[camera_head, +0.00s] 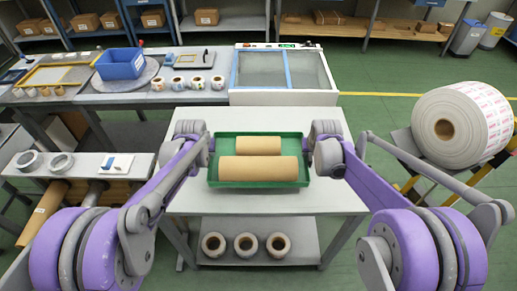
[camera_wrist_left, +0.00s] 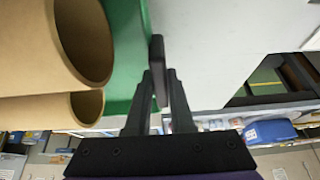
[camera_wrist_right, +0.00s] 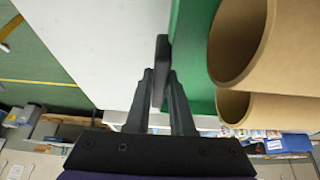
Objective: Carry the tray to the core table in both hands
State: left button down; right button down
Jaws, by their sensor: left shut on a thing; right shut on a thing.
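A green tray (camera_head: 258,183) with two brown cardboard cores, a smaller far core (camera_head: 258,145) and a longer near core (camera_head: 258,169), is over the pale core table (camera_head: 256,205). I cannot tell whether its base touches the tabletop. My left gripper (camera_head: 210,145) is shut on the tray's left wall; in the left wrist view the fingers (camera_wrist_left: 158,75) pinch the green wall (camera_wrist_left: 125,50). My right gripper (camera_head: 308,145) is shut on the right wall; the right wrist view shows its fingers (camera_wrist_right: 162,75) on the green wall (camera_wrist_right: 190,60).
Three rolls (camera_head: 246,245) sit on the table's lower shelf. Behind stands a glass-topped machine (camera_head: 285,70), with a bench holding a blue bin (camera_head: 121,63) at the left. A large web roll (camera_head: 462,125) is at the right. The tabletop in front of the tray is clear.

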pick_arm(q)
jog(key=shift+f, duration=0.1)
pick_arm(e)
jog(key=shift+f, duration=0.1)
